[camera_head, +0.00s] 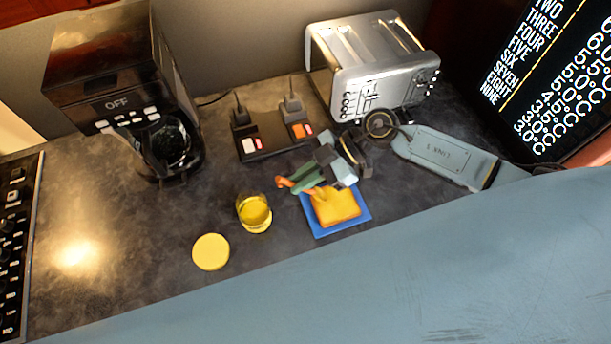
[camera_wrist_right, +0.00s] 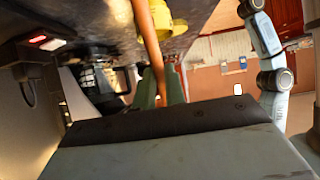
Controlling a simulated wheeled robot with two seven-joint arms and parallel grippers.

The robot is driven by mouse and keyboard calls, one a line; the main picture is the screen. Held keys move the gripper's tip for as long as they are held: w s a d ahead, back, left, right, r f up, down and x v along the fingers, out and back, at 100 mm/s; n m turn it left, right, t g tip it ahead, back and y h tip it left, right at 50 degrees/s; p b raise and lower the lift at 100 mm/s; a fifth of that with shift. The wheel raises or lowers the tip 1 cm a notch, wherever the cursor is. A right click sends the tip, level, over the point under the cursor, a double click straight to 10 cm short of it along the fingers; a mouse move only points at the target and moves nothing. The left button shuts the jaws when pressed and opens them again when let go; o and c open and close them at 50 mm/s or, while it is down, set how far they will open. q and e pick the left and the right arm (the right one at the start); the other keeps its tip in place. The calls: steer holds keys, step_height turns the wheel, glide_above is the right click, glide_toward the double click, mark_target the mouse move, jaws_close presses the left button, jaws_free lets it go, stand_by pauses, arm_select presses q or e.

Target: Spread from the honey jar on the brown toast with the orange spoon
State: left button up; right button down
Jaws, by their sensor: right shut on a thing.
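The toast (camera_head: 337,207) has a golden-yellow top and lies on a blue square plate (camera_head: 318,232). The glass honey jar (camera_head: 254,213) stands open just left of the plate, with yellow honey inside. My right gripper (camera_head: 303,182) is shut on the orange spoon (camera_head: 285,182), just above the toast's back left corner. The spoon's far end is at the toast; whether it touches is unclear. In the right wrist view the spoon (camera_wrist_right: 149,40) runs up from between the green fingers (camera_wrist_right: 160,90), near a yellow thing I cannot identify surely. My left gripper is out of view.
A yellow round lid (camera_head: 211,252) lies front left of the jar. A coffee maker (camera_head: 125,90) stands back left, a silver toaster (camera_head: 375,65) back right. A power strip with plugs (camera_head: 270,138) lies behind the jar.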

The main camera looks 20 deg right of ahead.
steer(key=shift+d, duration=0.2)
steer(key=shift+d+f, duration=0.1)
steer(key=shift+d, duration=1.15)
steer(key=shift+d, duration=0.2)
steer(key=shift+d, duration=1.15)
steer(key=shift+a, duration=0.1)
steer(key=shift+a, duration=1.35)
steer(key=shift+a, duration=0.1)
steer(key=shift+a+f, duration=0.1)
steer(key=shift+a, duration=1.2)
